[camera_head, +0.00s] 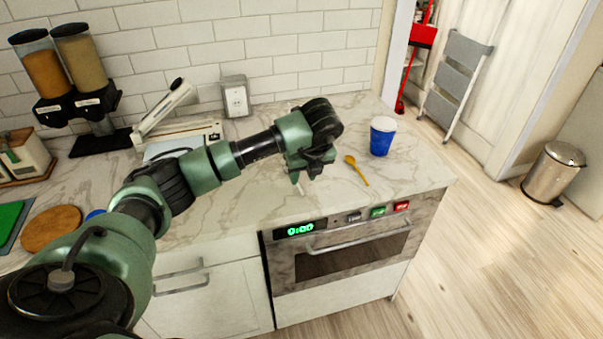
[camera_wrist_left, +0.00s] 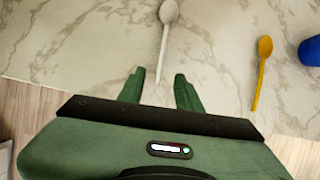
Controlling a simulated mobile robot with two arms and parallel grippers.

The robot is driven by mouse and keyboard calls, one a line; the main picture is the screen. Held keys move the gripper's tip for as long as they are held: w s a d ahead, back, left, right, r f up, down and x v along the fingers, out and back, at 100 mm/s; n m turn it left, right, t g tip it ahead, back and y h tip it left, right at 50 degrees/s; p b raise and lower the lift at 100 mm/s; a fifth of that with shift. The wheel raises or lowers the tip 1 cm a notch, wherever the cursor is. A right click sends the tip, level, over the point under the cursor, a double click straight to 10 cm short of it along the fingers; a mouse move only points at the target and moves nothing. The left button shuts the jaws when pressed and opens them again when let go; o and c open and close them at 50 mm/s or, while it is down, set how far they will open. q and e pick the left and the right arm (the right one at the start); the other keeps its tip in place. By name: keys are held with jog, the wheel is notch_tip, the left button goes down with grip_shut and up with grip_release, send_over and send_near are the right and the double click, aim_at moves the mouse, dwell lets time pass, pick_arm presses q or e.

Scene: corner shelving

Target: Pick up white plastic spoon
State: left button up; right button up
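A white plastic spoon (camera_wrist_left: 167,28) lies on the marble counter in the left wrist view, bowl away from me and handle toward my left gripper (camera_wrist_left: 160,76). The two green fingers are apart and empty. The end of the handle shows between the fingertips, closer to the left one; I cannot tell how far above the counter the fingers are. In the head view my left gripper (camera_head: 312,168) is low over the counter above the oven and hides most of the spoon; a small pale piece shows under it. My right gripper is not in view.
The counter's front edge and the oven (camera_head: 340,250) are close in front. A white appliance (camera_head: 180,135) and cereal dispensers (camera_head: 70,75) are at the back left.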

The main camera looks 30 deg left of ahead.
aim_at(299, 187)
pick_arm(q)
jog(key=p+x, duration=0.2)
jog(key=x, duration=0.3)
jog(key=shift+w+a+f+p, duration=0.15)
jog(key=shift+a+p, duration=0.1)
jog(key=shift+p, duration=0.05)
jog(key=shift+w+a+f, duration=0.1)
jog(key=shift+w+f, duration=0.05)
jog(key=shift+f, duration=0.25)
grip_shut()
